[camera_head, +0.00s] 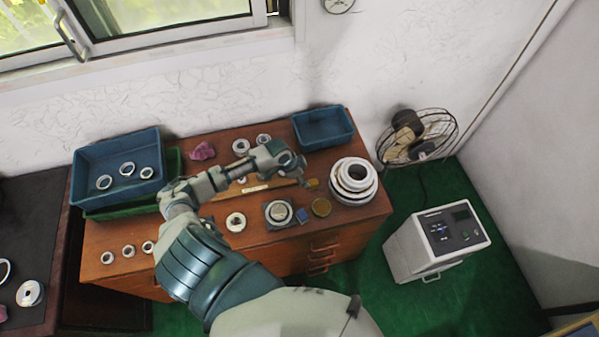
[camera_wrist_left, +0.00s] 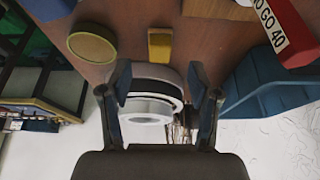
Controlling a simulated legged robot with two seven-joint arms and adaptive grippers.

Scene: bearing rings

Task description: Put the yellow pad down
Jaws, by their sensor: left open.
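The yellow pad (camera_wrist_left: 160,44) is a small rectangular block on the brown table top. It lies ahead of my left fingertips in the left wrist view. In the head view the yellow pad (camera_head: 312,184) shows beside the gripper, left of the stacked rings. My left gripper (camera_head: 298,168) is over the right part of the table. In the left wrist view its two fingers (camera_wrist_left: 159,88) are spread apart with nothing held between them; the pad appears beyond the tips, apart from them. My right gripper is not in view.
Stacked white rings (camera_head: 353,182) stand right of the pad. A round yellow disc (camera_head: 321,207) and a blue block (camera_head: 302,215) lie nearby. A blue bin (camera_head: 323,128) stands behind.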

